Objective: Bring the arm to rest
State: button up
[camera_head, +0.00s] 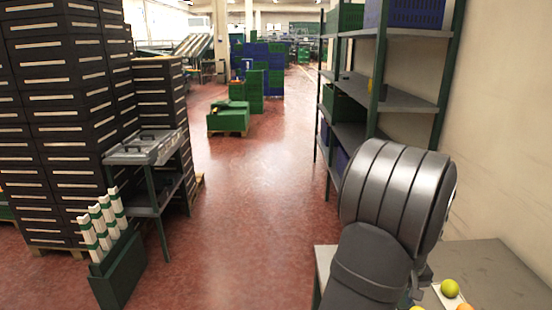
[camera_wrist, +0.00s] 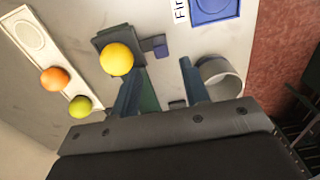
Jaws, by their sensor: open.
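My gripper (camera_wrist: 163,75) shows in the wrist view with its two fingers apart and nothing between them. It is over a light grey table (camera_wrist: 160,22). A yellow fruit (camera_wrist: 117,59) sits on a small dark stand to the left of the fingers. An orange (camera_wrist: 54,79) and a green fruit (camera_wrist: 80,106) lie on a long white tray (camera_wrist: 32,38) farther left. In the head view my grey arm hides much of the table (camera_head: 485,262), and the gripper is hidden.
A white cup-like container (camera_wrist: 222,76) is close to the right finger. A blue square (camera_wrist: 213,8) and partly cut-off lettering lie beyond. Metal shelving (camera_head: 400,98) stands behind my arm, with a wall at right. Stacked dark drawers (camera_head: 62,120) stand left; the red floor between is open.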

notch_tip(320, 180, up, 9)
jog(key=f, duration=1.7)
jog(key=shift+w+f, duration=0.3)
jog(key=shift+f, duration=0.1)
jog(key=w, duration=1.1)
jog(key=shift+w+r, duration=0.1)
jog(key=shift+w, duration=0.3)
notch_tip(320, 180, up, 17)
jog(key=d+f+m+t+h, duration=0.1)
jog(key=d+f+m+t, duration=0.1)
jog(key=d+m, duration=0.2)
jog(key=shift+s+d+f+m, duration=0.4)
jog(key=shift+d, duration=0.65)
